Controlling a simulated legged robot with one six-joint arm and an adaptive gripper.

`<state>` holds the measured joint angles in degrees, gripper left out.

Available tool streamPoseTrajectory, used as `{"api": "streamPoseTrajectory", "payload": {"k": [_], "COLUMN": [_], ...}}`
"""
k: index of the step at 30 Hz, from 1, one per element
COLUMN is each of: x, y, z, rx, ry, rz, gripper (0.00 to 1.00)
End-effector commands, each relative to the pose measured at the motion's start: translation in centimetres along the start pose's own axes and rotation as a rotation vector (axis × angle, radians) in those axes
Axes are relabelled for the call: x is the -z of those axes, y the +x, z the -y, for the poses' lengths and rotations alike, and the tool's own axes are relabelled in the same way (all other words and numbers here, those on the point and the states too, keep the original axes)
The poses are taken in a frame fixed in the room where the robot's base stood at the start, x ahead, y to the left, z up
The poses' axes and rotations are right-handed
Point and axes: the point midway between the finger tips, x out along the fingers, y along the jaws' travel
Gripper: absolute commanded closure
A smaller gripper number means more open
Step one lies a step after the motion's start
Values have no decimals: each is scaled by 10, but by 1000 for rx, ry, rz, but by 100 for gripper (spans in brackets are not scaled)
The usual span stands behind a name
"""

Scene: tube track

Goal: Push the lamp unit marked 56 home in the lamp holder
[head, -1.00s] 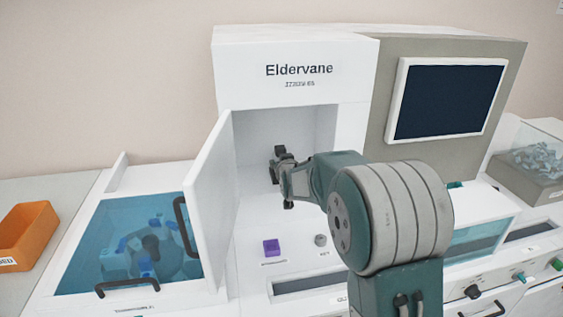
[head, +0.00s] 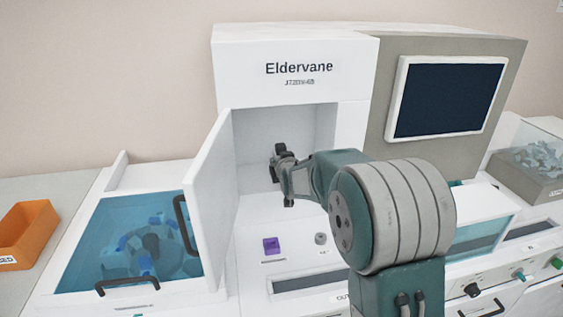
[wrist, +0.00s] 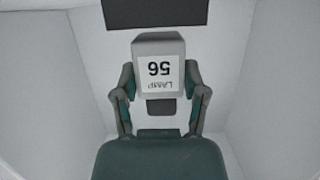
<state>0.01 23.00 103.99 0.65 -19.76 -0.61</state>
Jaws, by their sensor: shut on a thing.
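The lamp unit marked 56 (wrist: 159,48) is a grey block with a white label that reads "LAMP 56" upside down in the wrist view. My gripper (wrist: 160,92) is shut on it, with one finger on each side. In the head view my gripper (head: 281,172) reaches into the open white compartment of the Eldervane machine. A dark rectangular part (wrist: 155,13) lies just beyond the lamp unit's far end in the wrist view; I cannot tell whether it is the lamp holder or whether they touch. In the head view the lamp unit is too small to make out clearly.
The compartment's white door (head: 211,204) stands open to the left of my arm. A purple block (head: 271,245) and a small grey knob (head: 320,238) are on the front ledge. A blue-windowed bay (head: 130,240) and an orange bin (head: 27,235) are at left.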

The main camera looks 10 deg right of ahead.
Motion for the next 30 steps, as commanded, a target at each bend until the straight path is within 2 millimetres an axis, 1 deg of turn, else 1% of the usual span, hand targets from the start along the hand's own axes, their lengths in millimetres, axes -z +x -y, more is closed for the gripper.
{"api": "streamPoseTrajectory", "payload": {"k": [11,21,30], "x": [0,-6,-6], "y": [0,2,2], "z": [0,0,0], "rx": [0,0,0], "ry": [0,0,0], "rz": [-1,0,-1], "gripper": [100,100,100]}}
